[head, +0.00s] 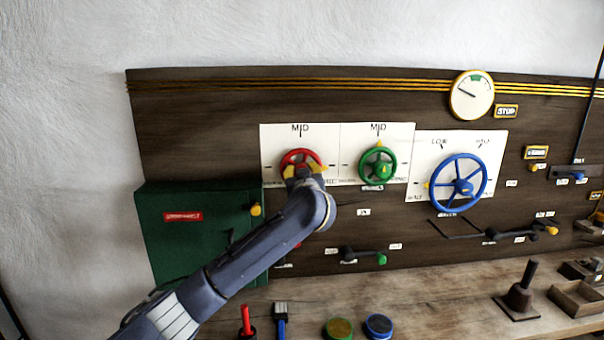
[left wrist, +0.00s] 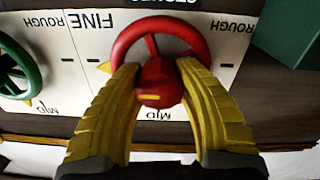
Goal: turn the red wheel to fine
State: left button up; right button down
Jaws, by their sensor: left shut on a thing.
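The red wheel (head: 299,152) is mounted on a white plate at the left of the wall panel, with MID marked above it. It also shows, upside down, in the left wrist view (left wrist: 193,37). Its yellow pointer (left wrist: 105,67) aims sideways, close to the dash on the side of the FINE label (left wrist: 95,20). My left gripper (head: 303,171) is at the wheel. Its yellow fingers are shut on the red hub (left wrist: 156,72), one on each side, and cover the lower part of the rim. My right gripper is not in view.
The green wheel (head: 364,164) is close to the right, its pointer up at MID. Beyond it is the blue wheel (head: 458,158). A green box (head: 165,248) is at lower left, levers lie below the plates, and brushes and tins stand on the bench.

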pick_arm(q)
jog(key=shift+f, duration=0.1)
jog(key=o, duration=1.3)
jog(key=s, duration=0.8)
jog(key=s+d, duration=0.1)
jog(key=s, duration=0.3)
